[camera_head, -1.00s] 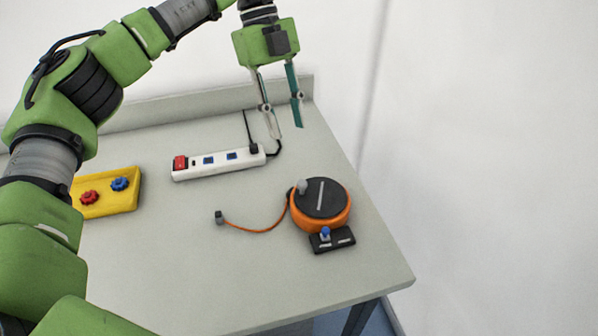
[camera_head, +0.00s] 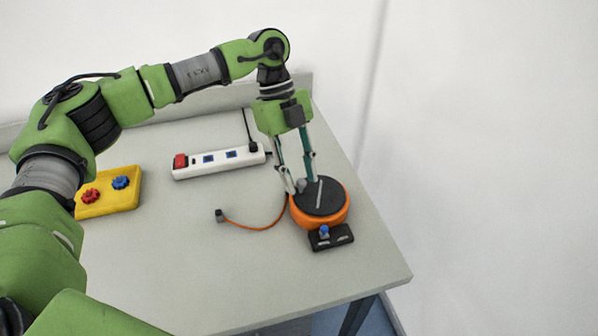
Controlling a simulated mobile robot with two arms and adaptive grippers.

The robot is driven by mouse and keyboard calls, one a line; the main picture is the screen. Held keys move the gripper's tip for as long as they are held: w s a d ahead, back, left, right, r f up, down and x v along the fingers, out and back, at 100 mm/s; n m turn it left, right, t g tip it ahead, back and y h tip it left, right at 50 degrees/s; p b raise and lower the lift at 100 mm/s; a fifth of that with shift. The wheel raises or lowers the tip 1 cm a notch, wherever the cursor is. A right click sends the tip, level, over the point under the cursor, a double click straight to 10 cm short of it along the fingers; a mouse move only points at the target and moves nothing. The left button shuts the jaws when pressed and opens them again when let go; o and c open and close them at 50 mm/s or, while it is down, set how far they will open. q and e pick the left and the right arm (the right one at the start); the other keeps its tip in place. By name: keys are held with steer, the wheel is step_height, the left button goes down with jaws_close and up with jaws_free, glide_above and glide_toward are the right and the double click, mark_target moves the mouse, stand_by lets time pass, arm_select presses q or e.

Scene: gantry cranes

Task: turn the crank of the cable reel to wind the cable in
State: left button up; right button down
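The cable reel (camera_head: 335,215) is an orange drum with a black top disc, standing at the right part of the table. Its grey crank knob (camera_head: 301,185) is on the left side of the disc. The orange cable (camera_head: 262,228) lies out to the left in a curve and ends in a small dark grey plug (camera_head: 219,215). My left gripper (camera_head: 302,186) points down at the reel with its fingers apart, one on each side of the knob. I cannot tell whether they touch it. My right gripper is not in view.
A white power strip (camera_head: 218,161) with a red switch lies behind the reel to the left. A yellow box (camera_head: 120,205) with red and blue knobs is at the left. A black block (camera_head: 331,238) with a blue lever adjoins the reel's front. The table front is clear.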

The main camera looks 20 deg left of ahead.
arm_select(q)
jaws_close()
steer(key=shift+w, duration=0.1)
